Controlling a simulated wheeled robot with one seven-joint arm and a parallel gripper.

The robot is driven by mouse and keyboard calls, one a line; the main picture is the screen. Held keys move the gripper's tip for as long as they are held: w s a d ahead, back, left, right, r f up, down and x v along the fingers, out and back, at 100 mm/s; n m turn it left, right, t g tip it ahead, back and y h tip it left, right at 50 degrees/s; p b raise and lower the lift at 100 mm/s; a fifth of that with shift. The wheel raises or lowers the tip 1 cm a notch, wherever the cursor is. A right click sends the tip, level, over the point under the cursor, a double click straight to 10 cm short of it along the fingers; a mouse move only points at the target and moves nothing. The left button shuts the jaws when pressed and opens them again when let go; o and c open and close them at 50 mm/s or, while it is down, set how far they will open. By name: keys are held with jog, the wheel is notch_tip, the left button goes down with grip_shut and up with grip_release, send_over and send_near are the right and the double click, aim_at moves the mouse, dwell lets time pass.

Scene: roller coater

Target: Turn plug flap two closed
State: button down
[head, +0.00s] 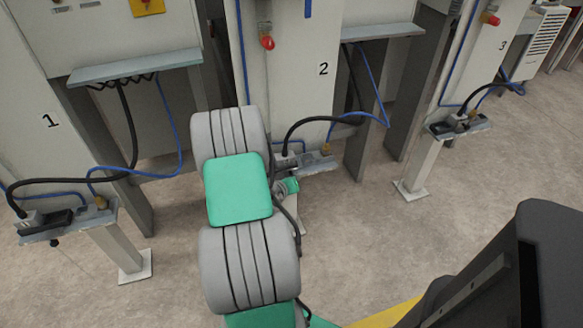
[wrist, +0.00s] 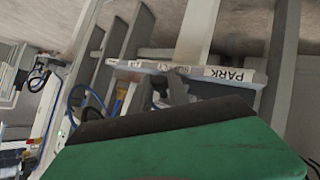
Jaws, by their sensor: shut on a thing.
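Station two, the cabinet marked 2 (head: 323,69), has a small grey shelf (head: 322,166) low on its front post. My arm reaches down to the left part of this shelf, and its wrist hides much of that end. In the wrist view the shelf (wrist: 214,74) crosses the middle, with white labels, one reading PARK. My gripper (wrist: 165,88) is at the shelf edge, left of the PARK label, shut on a small dark part that appears to be plug flap two. My green wrist housing hides what lies below, and the flap's angle cannot be told.
A black cable (head: 297,127) and a blue cable (head: 378,95) hang close to the shelf. Similar shelves stand at station one (head: 65,222) and station three (head: 459,126). The floor (head: 355,235) in front is clear.

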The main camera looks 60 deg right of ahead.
jog(key=r+g+y+p, duration=0.1)
jog(key=w+d+n+y+p, duration=0.1)
jog(key=p, duration=0.1)
jog(key=shift+r+g+y, duration=0.3)
jog(key=shift+r+g, duration=0.05)
jog(key=shift+g, duration=0.05)
jog(key=shift+w+d+r+n+g+y+p, duration=0.2)
jog(key=shift+n+g+y+p, duration=0.2)
jog(key=shift+g+y, duration=0.15)
jog(key=shift+w+d+r+n+g+y+p, duration=0.1)
jog(key=shift+w+d+n+g+y+p, duration=0.1)
jog(key=shift+n+g+y+p, duration=0.35)
jog(key=shift+m, duration=0.25)
jog(key=c, duration=1.6)
grip_release()
jog(key=shift+o, duration=0.2)
jog(key=v, duration=0.7)
jog(key=shift+r, duration=0.35)
jog(key=shift+w+a, duration=0.1)
